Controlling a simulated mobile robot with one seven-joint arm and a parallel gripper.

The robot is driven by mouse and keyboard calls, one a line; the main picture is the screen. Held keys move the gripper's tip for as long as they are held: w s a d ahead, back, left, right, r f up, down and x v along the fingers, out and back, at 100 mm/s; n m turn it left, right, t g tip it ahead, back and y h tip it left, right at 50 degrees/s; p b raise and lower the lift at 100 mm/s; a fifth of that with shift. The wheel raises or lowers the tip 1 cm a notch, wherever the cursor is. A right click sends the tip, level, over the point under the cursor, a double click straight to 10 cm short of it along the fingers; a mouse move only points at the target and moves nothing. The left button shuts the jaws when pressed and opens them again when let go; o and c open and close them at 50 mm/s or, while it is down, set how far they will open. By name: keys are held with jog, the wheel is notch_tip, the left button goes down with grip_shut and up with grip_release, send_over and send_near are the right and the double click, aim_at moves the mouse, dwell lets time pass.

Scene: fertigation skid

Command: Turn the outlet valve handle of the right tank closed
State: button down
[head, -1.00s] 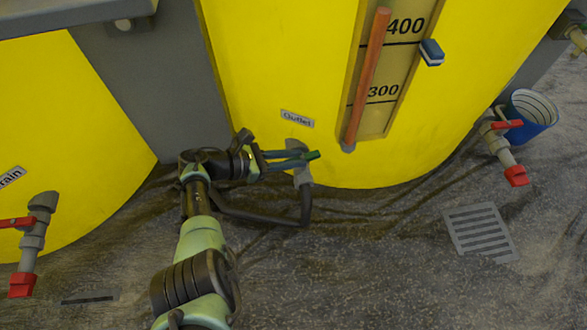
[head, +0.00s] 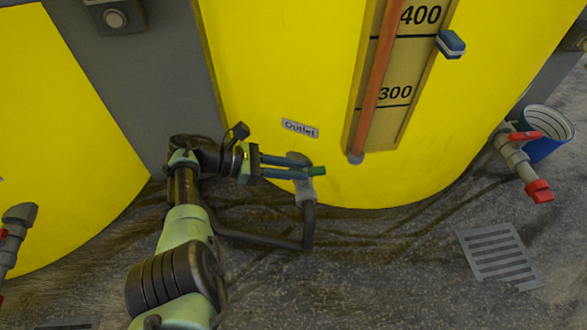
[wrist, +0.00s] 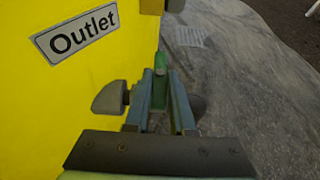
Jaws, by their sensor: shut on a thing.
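The right tank (head: 270,60) is the large yellow one with the "Outlet" label (head: 300,128). Below the label is its grey outlet valve (head: 305,190), which joins a dark hose. The green valve handle (head: 317,171) points right in the head view, roughly along the tank wall. My gripper (head: 298,168) comes from the left and is shut on the handle. In the wrist view the green handle tip (wrist: 160,62) sticks out beyond the fingers (wrist: 160,95). A grey valve part (wrist: 108,97) shows left of the fingers; the rest is hidden by the gripper.
A floor grate (head: 497,255) lies at the lower right. Another yellow tank (head: 60,130) is on the left. The dark hose (head: 308,225) bends under my gripper.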

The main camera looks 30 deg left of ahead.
jog(key=shift+a+r, duration=0.1)
jog(key=c, duration=0.8)
grip_release()
jog(key=shift+o, duration=0.2)
jog(key=b+v, duration=0.1)
jog(key=v, duration=1.2)
